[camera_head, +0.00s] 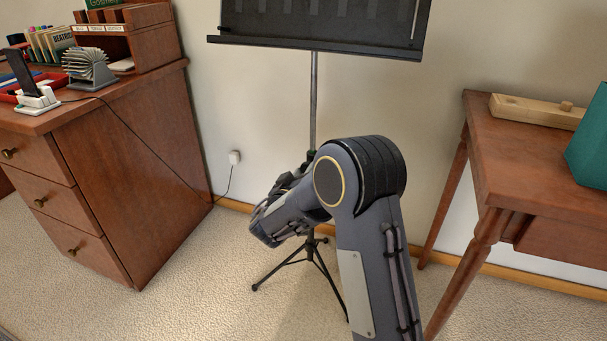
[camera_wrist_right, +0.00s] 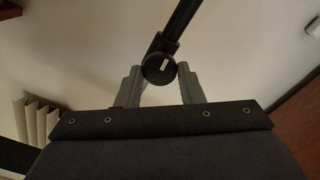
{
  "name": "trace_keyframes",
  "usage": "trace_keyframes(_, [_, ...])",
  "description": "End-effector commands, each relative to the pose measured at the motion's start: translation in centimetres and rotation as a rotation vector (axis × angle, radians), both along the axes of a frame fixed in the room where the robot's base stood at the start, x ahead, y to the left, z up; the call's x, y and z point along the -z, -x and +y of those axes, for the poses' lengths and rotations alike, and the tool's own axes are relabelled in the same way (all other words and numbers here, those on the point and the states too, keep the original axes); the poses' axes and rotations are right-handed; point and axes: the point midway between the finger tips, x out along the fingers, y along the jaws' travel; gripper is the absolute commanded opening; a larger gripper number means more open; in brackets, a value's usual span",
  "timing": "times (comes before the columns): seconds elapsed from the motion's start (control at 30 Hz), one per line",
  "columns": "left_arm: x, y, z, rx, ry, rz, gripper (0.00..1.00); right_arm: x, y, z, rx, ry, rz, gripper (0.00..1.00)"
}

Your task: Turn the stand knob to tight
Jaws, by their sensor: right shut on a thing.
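The music stand (camera_head: 314,90) stands on the carpet between the desk and the table, with a black tray on top and a thin pole. Its round black knob (camera_wrist_right: 158,69) shows in the right wrist view, on a black collar around the pole, with a short pale mark on its face. My right gripper (camera_wrist_right: 158,71) is shut on the knob, one grey finger on each side. In the head view my right arm (camera_head: 372,230) covers part of the stand's lower pole, and the knob is hidden there. My left gripper is not in view.
A wooden desk (camera_head: 125,175) with drawers stands at the left, with a wall socket (camera_head: 234,157) beside it. A wooden side table (camera_head: 535,185) stands at the right. The stand's tripod legs (camera_head: 285,264) spread over the carpet near my arm.

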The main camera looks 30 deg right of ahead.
Motion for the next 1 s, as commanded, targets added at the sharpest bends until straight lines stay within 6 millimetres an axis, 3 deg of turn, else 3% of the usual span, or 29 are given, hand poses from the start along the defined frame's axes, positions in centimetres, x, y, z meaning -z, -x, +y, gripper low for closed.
trace_keyframes(0.73, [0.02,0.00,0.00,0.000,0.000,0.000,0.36,0.11,0.06,-0.03,0.001,-0.058,-0.066,0.11])
trace_keyframes(0.77, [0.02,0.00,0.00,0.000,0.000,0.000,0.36,0.11,0.06,-0.03,0.001,-0.058,-0.066,0.37])
trace_keyframes(0.9, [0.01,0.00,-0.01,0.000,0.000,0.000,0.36,0.08,0.05,-0.03,0.001,-0.058,-0.066,0.55])
trace_keyframes(1.0, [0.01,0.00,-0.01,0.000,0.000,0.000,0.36,0.06,0.04,-0.02,0.001,-0.058,-0.066,0.56])
